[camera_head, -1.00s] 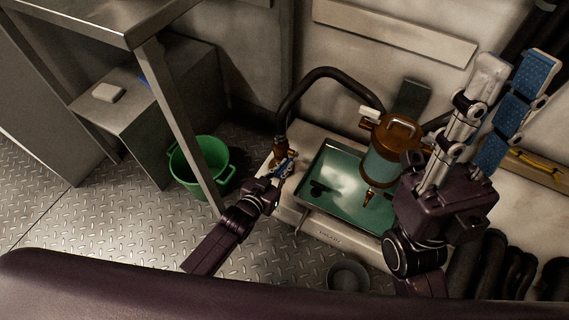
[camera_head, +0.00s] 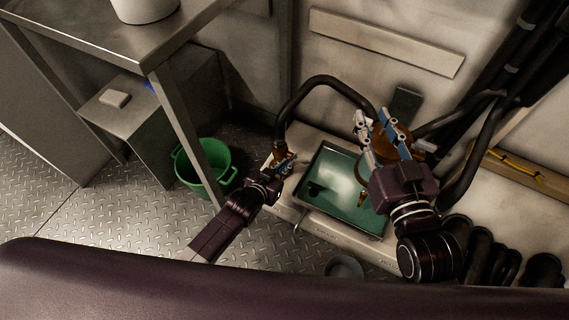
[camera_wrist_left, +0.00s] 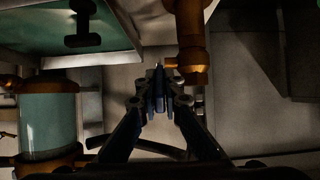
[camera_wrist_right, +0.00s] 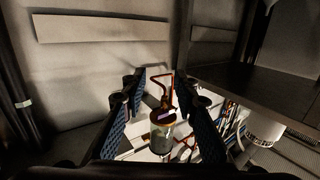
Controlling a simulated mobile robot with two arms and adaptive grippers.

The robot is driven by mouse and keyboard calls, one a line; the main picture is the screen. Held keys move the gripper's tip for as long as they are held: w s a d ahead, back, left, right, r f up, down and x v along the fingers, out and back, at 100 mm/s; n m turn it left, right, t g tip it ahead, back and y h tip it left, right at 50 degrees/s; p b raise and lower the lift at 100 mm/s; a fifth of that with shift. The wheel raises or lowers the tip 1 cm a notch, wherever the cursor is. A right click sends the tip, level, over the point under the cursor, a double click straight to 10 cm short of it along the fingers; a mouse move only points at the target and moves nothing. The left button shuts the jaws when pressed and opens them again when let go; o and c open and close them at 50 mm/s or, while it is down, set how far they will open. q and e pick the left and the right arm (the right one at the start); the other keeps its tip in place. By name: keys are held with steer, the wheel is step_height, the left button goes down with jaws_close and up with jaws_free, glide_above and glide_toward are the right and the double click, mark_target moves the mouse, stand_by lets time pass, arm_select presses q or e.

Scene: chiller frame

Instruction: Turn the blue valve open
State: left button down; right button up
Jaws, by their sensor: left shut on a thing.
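My left gripper (camera_head: 278,164) is at the brass pipe fitting (camera_head: 279,148) at the left end of the black hose. In the left wrist view the fingers (camera_wrist_left: 160,100) are shut on the narrow, dark blue valve handle (camera_wrist_left: 159,77), just beside the upright brass pipe (camera_wrist_left: 190,45). The fingers hide most of the handle, so its exact angle is hard to tell. My right gripper (camera_head: 378,127) is in front of the brass-capped canister. In the right wrist view its blue-padded fingers (camera_wrist_right: 160,95) are wide apart, with the canister (camera_wrist_right: 162,128) beyond them.
A green-lined tray (camera_head: 318,212) lies right of the left gripper. A green bucket (camera_head: 215,178) stands by a metal table leg (camera_head: 190,125) at left. Black hoses (camera_head: 470,140) crowd the right side. Patterned metal floor (camera_head: 110,225) is open at lower left.

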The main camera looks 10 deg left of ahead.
arm_select(q)
steer(key=shift+w+r+p, duration=0.15)
steer(key=shift+r+p, duration=0.2)
steer(key=shift+p, duration=0.3)
steer(key=shift+d+g+p, duration=0.1)
steer(key=shift+g+p, duration=0.3)
steer(key=shift+p, duration=0.3)
arm_select(e)
steer(key=s+d+f+g+h, duration=0.1)
steer(key=s+d+f+g, duration=0.1)
steer(key=s+f+g, duration=0.2)
steer(key=s+d+f+g+h, duration=0.1)
steer(key=s+f+g, duration=0.3)
steer(key=f, duration=0.6)
steer(key=shift+s+d+f+g+h, duration=0.3)
steer(key=shift+s+d+f+g, duration=0.1)
steer(key=shift+s+d, duration=0.25)
arm_select(q)
steer(key=c, duration=2.1)
jaws_free()
arm_select(e)
steer(key=shift+w, duration=0.1)
arm_select(q)
steer(key=v, duration=1.2)
steer(key=shift+w+d+r, duration=0.1)
steer(key=shift+d+r, duration=0.05)
steer(key=shift+c, duration=0.3)
